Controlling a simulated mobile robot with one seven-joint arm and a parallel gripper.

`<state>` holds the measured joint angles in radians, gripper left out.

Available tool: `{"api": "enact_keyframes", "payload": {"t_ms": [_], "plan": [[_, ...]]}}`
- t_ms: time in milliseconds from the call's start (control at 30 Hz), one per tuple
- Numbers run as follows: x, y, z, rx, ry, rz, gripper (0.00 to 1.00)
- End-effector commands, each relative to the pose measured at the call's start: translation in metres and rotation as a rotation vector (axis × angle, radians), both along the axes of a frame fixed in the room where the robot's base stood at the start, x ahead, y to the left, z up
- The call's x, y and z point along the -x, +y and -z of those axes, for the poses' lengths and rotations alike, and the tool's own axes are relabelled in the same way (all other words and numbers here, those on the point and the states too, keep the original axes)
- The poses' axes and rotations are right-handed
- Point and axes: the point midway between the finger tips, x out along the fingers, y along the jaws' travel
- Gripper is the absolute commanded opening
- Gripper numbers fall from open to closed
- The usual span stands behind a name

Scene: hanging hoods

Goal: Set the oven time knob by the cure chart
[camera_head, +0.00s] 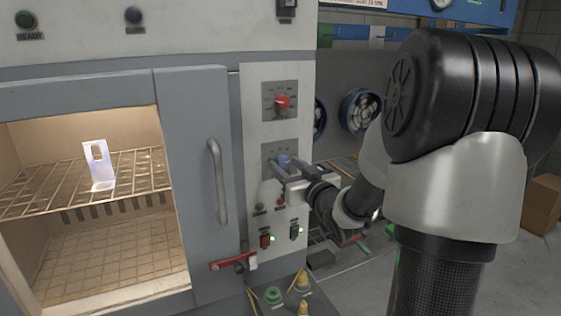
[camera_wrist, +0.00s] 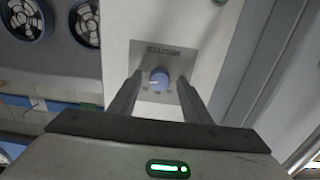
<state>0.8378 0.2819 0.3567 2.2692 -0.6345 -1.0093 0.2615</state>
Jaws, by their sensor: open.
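The oven's grey control panel (camera_head: 255,205) carries a red knob (camera_head: 282,102) on an upper dial plate. Below it is a blue knob (camera_head: 284,160) on a second dial plate; I cannot read which knob is for time. In the wrist view the blue knob (camera_wrist: 159,80) has a pale pointer line and a label strip above it. My gripper (camera_head: 282,170) is open at the lower dial. In the wrist view the fingers of my gripper (camera_wrist: 160,88) stand either side of the blue knob, with visible gaps. No legible cure chart shows.
The oven door (camera_head: 195,150) with its vertical handle (camera_head: 217,180) is left of the panel. A white part (camera_head: 98,163) sits on the lit rack inside. A red lever (camera_head: 232,261) and lit switches (camera_head: 267,240) lie below the knobs. Blue-rimmed fans (camera_head: 360,111) stand behind.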

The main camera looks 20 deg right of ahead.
Motion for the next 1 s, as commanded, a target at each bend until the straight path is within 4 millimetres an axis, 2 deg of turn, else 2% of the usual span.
{"api": "enact_keyframes", "payload": {"t_ms": [333, 600, 1000], "plan": [[0.0012, -0.0005, 0.0002, 0.0, 0.0, 0.0, 0.44], [0.0011, -0.0005, 0.0002, 0.0, 0.0, 0.0, 0.03], [0.0007, -0.0004, 0.0035, 0.095, -0.004, 0.0, 0.03]]}}
